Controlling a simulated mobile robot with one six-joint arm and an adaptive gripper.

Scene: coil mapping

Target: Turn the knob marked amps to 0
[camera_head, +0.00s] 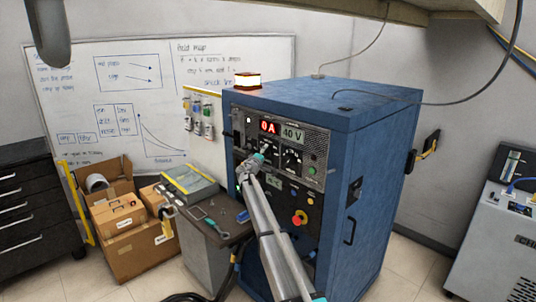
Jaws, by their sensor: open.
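A blue power cabinet (375,150) stands right of centre with a dark control panel on its front. The panel's red display (268,127) reads 0 A, and a green display (292,132) beside it reads 40 V. A dark knob (292,158) shows below the green display. The area below the red display is partly covered by my arm, and the knob labels are too small to read.
A red button (298,220) sits low on the panel. A small dark table (215,235) with tools stands left of the cabinet. Cardboard boxes (130,240) are on the floor farther left. A grey machine (500,235) stands at the right.

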